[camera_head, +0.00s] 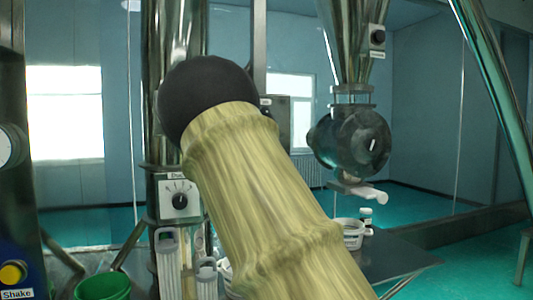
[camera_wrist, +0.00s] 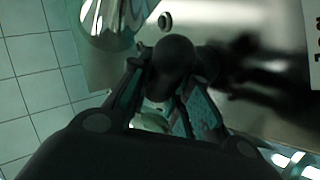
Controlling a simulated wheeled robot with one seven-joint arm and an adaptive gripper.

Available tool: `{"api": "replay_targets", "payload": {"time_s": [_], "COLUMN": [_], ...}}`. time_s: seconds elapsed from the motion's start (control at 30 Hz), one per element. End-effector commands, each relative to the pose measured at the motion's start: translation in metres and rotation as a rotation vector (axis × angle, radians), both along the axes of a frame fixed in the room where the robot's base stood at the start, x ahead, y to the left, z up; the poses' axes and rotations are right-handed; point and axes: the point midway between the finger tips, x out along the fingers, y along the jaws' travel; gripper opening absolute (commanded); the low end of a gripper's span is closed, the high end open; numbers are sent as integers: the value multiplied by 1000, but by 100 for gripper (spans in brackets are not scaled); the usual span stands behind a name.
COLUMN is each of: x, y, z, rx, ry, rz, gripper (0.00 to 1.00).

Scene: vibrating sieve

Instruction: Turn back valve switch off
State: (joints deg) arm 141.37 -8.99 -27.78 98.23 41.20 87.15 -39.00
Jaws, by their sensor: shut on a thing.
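In the wrist view my gripper (camera_wrist: 168,85) is closed around a rounded black knob (camera_wrist: 173,53), with one finger on each side of it. I take this knob for the valve switch; no label is readable on it. The knob sits close to a shiny metal surface. Its turn position cannot be told. In the head view my gripper is hidden behind my own pale-sleeved arm. A small dark knob on a box (camera_head: 378,38) shows on the metal hopper at the upper right, and a dial box (camera_head: 179,199) shows left of my arm.
A dark round valve housing (camera_head: 348,138) with a pale spout hangs below the hopper. A green bucket (camera_head: 103,286) is at the lower left, near a panel with a yellow Shake button (camera_head: 13,273). White tubs (camera_head: 351,233) stand on a metal table (camera_head: 400,258).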

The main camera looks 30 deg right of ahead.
Motion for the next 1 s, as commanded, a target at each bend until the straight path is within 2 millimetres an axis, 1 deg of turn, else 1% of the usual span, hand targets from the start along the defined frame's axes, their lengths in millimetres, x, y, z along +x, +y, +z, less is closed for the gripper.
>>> {"api": "replay_targets", "payload": {"time_s": [0.03,0.43,0.47,0.5,0.83,1.0], "x": [0,0,0,0,0,-5], "y": [0,0,0,0,1,8], "z": [-4,-4,-4,-4,-3,-13], "rx": [-2,-6,-5,-5,-7,-7], "ry": [5,7,6,6,4,6], "rz": [-1,-1,-1,-1,-1,0], "gripper": [0,0,25,29,29,29]}}
